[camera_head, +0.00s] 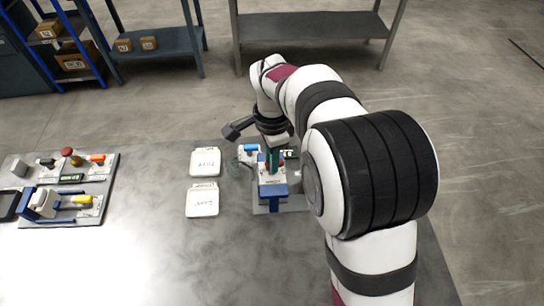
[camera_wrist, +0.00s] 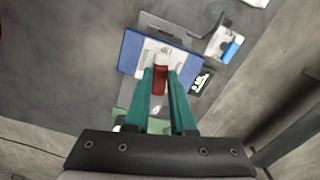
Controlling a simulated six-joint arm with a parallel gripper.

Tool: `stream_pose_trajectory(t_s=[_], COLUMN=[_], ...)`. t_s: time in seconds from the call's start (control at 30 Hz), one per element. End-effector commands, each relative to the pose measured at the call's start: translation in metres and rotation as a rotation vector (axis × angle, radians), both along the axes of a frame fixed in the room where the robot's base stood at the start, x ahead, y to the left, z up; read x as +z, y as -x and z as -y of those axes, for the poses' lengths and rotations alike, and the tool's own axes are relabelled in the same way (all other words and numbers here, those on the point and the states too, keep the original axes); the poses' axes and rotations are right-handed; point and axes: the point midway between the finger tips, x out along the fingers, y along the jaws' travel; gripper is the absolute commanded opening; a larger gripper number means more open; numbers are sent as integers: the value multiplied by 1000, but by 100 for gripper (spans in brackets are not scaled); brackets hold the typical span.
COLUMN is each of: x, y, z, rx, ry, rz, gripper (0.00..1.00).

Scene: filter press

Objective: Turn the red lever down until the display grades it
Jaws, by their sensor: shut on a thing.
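In the wrist view the red lever (camera_wrist: 160,80) with a pale top lies between the two teal fingers of my gripper (camera_wrist: 161,74). The fingers are shut on it from both sides. The lever sits over a blue block with a white label plate (camera_wrist: 133,48). A small black display (camera_wrist: 201,83) with lit green digits is just right of the fingers; its digits are too small to read. In the head view my gripper (camera_head: 272,160) points down over the blue and white press (camera_head: 272,190), and the display (camera_head: 291,154) shows in part beside it.
A blue cylinder (camera_head: 251,147) lies close to my gripper on the same unit. Two white trays (camera_head: 205,162) (camera_head: 202,201) lie left of the press. A panel with a red button (camera_head: 67,151) and other controls stands at the far left. The grey table between is clear.

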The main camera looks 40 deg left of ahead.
Motion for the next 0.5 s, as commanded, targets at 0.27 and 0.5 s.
stream_pose_trajectory(t_s=[0.27, 0.5], x=[1, 1], y=[0, 0], z=[0, 0], rx=[260, 489], ry=[0, -1], rz=[1, 1], gripper=[0, 0])
